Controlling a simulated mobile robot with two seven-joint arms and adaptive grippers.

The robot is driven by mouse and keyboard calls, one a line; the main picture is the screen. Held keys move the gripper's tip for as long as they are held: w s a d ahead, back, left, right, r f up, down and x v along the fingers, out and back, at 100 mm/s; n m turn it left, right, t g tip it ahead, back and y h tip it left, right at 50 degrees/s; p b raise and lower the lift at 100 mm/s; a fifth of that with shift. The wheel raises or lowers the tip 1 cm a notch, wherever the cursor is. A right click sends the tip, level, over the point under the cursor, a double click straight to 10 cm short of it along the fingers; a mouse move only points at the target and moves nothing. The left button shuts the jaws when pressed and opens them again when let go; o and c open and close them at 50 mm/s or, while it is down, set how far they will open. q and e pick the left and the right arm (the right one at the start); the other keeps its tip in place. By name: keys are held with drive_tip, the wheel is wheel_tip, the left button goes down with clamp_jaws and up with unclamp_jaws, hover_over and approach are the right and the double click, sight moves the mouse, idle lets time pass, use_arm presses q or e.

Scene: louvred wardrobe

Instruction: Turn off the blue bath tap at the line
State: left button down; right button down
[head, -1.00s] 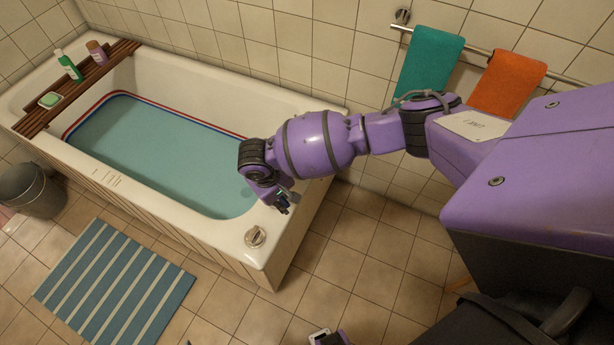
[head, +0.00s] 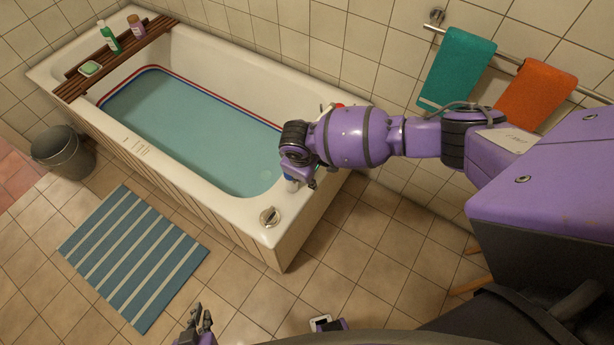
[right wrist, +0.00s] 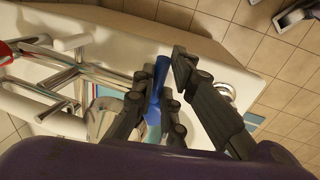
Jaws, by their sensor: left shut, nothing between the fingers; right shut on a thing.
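The blue tap (right wrist: 158,82) shows its handle between the fingers of my right gripper (right wrist: 163,72) in the right wrist view. The right gripper is shut on it. In the head view the right gripper (head: 299,182) is at the bath's near right end, with a bit of blue beside the fingers. The bath (head: 215,205) holds blue-green water (head: 190,130). A red and blue line (head: 210,90) runs along its inner wall, with the water surface close under it. My left gripper (head: 200,322) is shut and empty above the floor, at the bottom edge.
A red-topped tap (right wrist: 8,52) and chrome pipes (right wrist: 65,80) sit left of the blue tap. A round metal fitting (head: 269,217) is on the bath rim. A wooden rack (head: 120,58) crosses the far end. A striped mat (head: 133,255) and a bin (head: 63,152) are on the floor.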

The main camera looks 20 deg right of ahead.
drive_tip(key=shift+w+d, duration=0.1)
drive_tip(key=c, duration=1.8)
unclamp_jaws()
drive_tip(key=shift+o, duration=0.2)
wheel_tip(320, 180, up, 12)
drive_tip(key=s+a, duration=0.1)
drive_tip(key=shift+s+a, duration=0.3)
drive_tip(key=shift+a, duration=0.1)
